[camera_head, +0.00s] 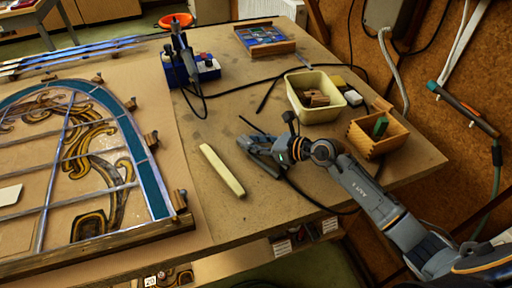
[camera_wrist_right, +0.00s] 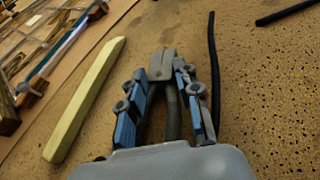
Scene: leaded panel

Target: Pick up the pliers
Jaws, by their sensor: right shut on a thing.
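My right gripper (camera_head: 256,147) is low over the right part of the workbench, right of a pale yellow bar. In the right wrist view its two grey and blue fingers (camera_wrist_right: 168,82) stand on either side of the pliers and are shut on them. The pliers show there as a grey metal head (camera_wrist_right: 162,64) between the fingertips, with a dark grey handle (camera_wrist_right: 173,115) running back toward the palm. The rest of the pliers is hidden by the fingers and palm. In the head view the pliers are mostly masked by the gripper. My left gripper is not in view.
The pale bar (camera_head: 222,170) lies left of the gripper. A leaded panel (camera_head: 125,185) fills the bench's left side. A cream tub (camera_head: 318,115) and wooden box (camera_head: 376,143) stand behind and to the right. A black cable (camera_head: 235,93) crosses the bench.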

